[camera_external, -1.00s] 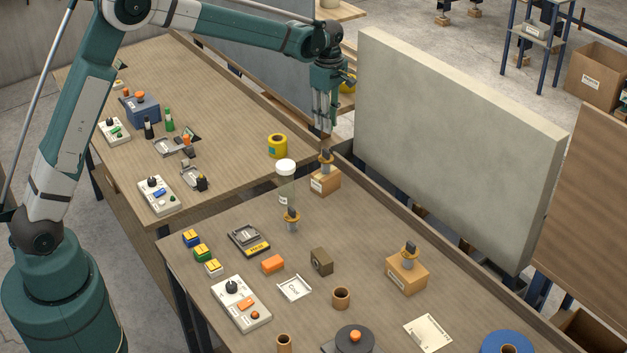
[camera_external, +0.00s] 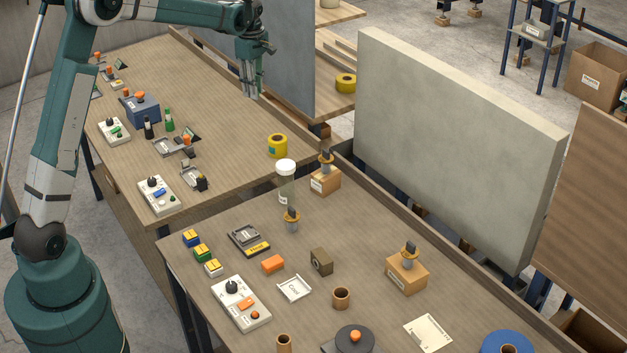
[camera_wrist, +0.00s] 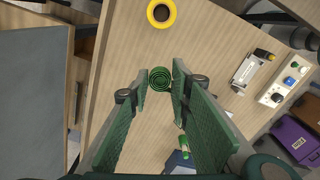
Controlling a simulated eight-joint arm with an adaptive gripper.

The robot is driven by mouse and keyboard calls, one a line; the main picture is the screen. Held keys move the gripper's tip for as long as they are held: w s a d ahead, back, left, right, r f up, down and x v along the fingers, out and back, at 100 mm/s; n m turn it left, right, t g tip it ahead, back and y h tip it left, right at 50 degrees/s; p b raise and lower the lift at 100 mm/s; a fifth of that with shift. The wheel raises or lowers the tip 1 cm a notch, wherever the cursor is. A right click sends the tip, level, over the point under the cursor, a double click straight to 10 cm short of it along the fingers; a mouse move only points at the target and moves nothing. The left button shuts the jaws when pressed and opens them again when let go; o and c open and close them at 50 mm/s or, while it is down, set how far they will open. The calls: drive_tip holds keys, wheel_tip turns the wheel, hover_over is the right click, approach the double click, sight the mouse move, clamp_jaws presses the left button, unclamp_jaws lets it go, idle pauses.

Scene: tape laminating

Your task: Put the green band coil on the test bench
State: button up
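The green band coil (camera_wrist: 160,79) shows as a dark green spiral between my fingertips in the wrist view. My gripper (camera_wrist: 160,72) has a finger close on either side of the coil and appears shut on it. In the external view my gripper (camera_external: 253,95) hangs above the back of the left wooden bench (camera_external: 225,150); the coil cannot be made out there among the dark fingers. No label marks which bench is the test bench. The left bench also fills the middle of the wrist view (camera_wrist: 215,60).
A yellow roll (camera_external: 277,146) stands at the left bench's right end. Bottles, a blue box (camera_external: 140,108) and control boxes line its near-left side. A grey panel (camera_external: 290,55) rises behind it. The bench middle is clear. The front bench (camera_external: 330,220) is crowded.

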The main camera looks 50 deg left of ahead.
drive_tip(key=s+a, duration=0.5)
drive_tip(key=a, duration=0.5)
hover_over(235, 139)
wheel_tip(235, 139, down, 10)
drive_tip(key=shift+a+f+b, duration=0.15)
drive_tip(key=shift+f+b, duration=0.15)
drive_tip(key=shift+f, duration=0.2)
drive_tip(key=shift+f, duration=3.15)
drive_tip(key=shift+f, duration=0.1)
drive_tip(key=shift+f+b, duration=0.3)
drive_tip(key=shift+f, duration=1.45)
drive_tip(key=shift+f, duration=0.15)
